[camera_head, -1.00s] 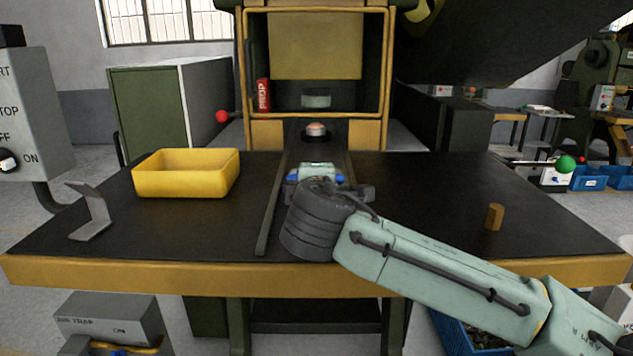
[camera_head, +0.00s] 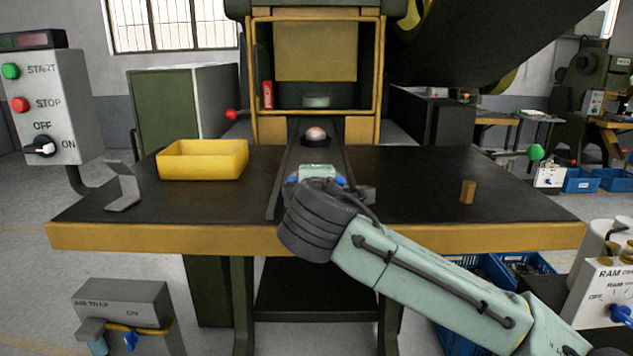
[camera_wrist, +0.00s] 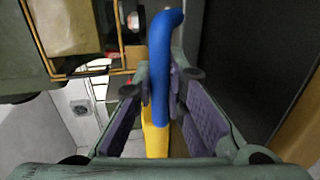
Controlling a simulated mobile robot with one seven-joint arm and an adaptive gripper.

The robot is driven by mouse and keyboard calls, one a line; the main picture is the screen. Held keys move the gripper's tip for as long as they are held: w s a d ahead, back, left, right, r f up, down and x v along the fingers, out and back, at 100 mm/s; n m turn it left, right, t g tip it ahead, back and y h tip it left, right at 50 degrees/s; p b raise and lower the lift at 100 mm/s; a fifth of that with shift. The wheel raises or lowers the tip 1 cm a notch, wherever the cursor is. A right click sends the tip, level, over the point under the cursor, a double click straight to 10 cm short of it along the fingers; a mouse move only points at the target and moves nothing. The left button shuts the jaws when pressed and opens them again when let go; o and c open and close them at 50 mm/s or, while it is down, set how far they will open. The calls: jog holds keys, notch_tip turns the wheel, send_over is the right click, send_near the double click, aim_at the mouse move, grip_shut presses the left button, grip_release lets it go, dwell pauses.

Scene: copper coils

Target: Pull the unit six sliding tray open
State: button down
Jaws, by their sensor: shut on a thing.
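The sliding tray (camera_head: 318,156) is a dark strip between two rails, running from the yellow-framed press opening (camera_head: 316,120) across the black table. A round part with a pinkish top (camera_head: 316,135) sits on it near the table's back edge. My gripper (camera_head: 318,185) is over the middle of the table in the head view, its fingers mostly hidden by my wrist. In the wrist view, the purple finger pads are closed around a blue bar handle (camera_wrist: 162,60) with a bent end. A yellow part (camera_wrist: 155,138) shows below the handle. The handle's join to the tray is hidden.
A yellow bin (camera_head: 203,162) and a grey bent bracket (camera_head: 124,186) are on the left of the table. A small brown cylinder (camera_head: 467,191) stands on the right. A control box (camera_head: 50,105) is at left, and an air trap box (camera_head: 125,305) is below the table.

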jog(key=c, duration=1.6)
grip_release()
jog(key=v, duration=1.2)
